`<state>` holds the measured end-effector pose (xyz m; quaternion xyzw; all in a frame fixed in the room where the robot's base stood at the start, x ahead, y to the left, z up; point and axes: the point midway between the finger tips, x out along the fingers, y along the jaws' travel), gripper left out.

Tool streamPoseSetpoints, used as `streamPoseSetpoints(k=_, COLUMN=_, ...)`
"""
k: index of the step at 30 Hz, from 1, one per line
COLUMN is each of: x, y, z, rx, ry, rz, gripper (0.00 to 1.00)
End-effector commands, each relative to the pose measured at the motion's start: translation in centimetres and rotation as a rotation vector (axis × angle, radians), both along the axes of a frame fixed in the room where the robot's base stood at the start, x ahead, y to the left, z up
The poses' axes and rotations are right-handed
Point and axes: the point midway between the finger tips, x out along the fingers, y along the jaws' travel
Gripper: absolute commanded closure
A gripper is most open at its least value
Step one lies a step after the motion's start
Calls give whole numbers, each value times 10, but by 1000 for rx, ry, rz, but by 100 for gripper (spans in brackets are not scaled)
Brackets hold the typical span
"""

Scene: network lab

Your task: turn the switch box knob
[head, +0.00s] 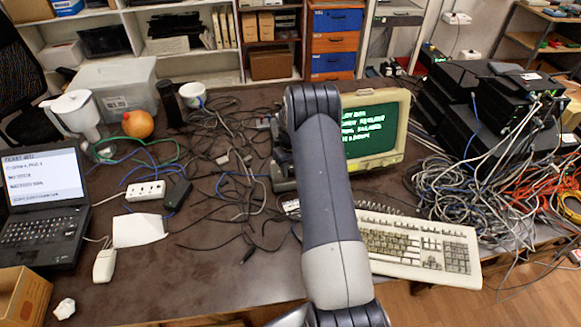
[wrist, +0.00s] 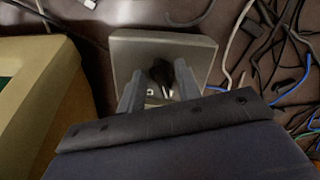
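The switch box (wrist: 121,50) is a grey, square-faced box in the upper middle of the wrist view. Its black knob (wrist: 161,72) stands out from the face, with small pale marks beside it. My gripper (wrist: 157,77) is over the box face, its two grey fingers apart on either side of the knob. The knob looks nearer the right finger, with a gap on the left; I cannot tell whether either finger touches it. In the head view my arm hides the box and knob.
A beige monitor (head: 404,138) stands right of my arm, and a keyboard (head: 430,250) lies in front of it. Loose cables (head: 225,150) cover the middle of the table. A laptop (head: 40,235) is at left; stacked black network devices (head: 470,95) are at right.

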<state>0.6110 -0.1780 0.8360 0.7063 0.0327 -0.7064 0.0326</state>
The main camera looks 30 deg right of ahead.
Motion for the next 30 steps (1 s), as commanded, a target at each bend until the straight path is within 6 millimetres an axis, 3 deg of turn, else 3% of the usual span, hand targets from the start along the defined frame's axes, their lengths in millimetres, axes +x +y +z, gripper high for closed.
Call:
streamPoseSetpoints(k=7, x=0, y=0, z=-1, rx=0, ry=-1, rz=0, gripper=67)
streamPoseSetpoints(k=19, x=0, y=0, z=-1, rx=0, ry=0, rz=0, gripper=100)
streamPoseSetpoints(k=30, x=0, y=0, z=-2, rx=0, ry=0, rz=-18, gripper=100)
